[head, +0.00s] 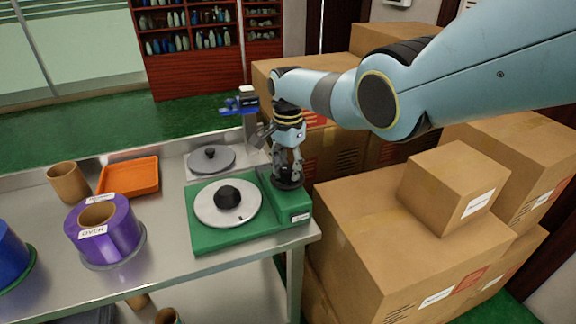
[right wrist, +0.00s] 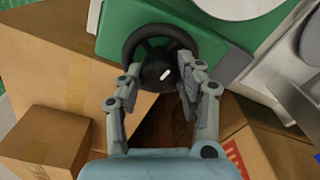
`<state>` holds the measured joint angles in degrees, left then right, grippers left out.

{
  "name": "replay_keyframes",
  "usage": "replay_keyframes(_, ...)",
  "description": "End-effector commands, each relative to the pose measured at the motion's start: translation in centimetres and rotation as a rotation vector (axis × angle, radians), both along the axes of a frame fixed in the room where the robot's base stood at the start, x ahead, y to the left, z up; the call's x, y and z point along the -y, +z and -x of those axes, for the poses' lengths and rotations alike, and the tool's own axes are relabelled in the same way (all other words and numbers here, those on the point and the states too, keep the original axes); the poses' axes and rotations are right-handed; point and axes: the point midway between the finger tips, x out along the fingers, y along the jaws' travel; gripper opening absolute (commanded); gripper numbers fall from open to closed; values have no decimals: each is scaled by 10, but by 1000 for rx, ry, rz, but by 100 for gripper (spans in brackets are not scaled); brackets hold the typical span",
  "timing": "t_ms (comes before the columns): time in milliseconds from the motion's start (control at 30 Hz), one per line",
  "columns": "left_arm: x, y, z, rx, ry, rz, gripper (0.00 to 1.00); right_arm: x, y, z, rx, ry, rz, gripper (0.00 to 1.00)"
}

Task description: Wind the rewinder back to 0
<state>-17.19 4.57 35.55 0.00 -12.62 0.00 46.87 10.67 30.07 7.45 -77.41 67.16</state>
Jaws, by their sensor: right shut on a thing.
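The rewinder has a green base (head: 205,237) at the right end of the steel table, with a white disc (head: 252,208) and a black hub (head: 228,196) on it. On its raised green box (head: 294,208) is a black handwheel (right wrist: 130,42), with a white mark on its central knob (right wrist: 157,75). My right gripper (head: 288,178) reaches down onto the handwheel from above. In the right wrist view its two fingers stand on either side of the knob, shut on it. I cannot read any number or scale. My left gripper is not in view.
A second grey disc (head: 211,158) and a blue fixture (head: 239,104) stand behind the rewinder. An orange tray (head: 129,178), a purple roll (head: 122,231) and a cardboard tube (head: 68,182) are on the left. Cardboard boxes (head: 371,235) crowd the right side.

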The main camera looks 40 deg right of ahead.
Motion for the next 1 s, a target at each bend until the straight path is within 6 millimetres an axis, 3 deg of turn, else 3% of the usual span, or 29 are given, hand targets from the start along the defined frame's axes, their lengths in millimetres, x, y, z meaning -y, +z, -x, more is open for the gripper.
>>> replay_keyframes(1000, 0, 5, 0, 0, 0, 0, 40, -1, 1, -3, 3, 962, 0, 4)
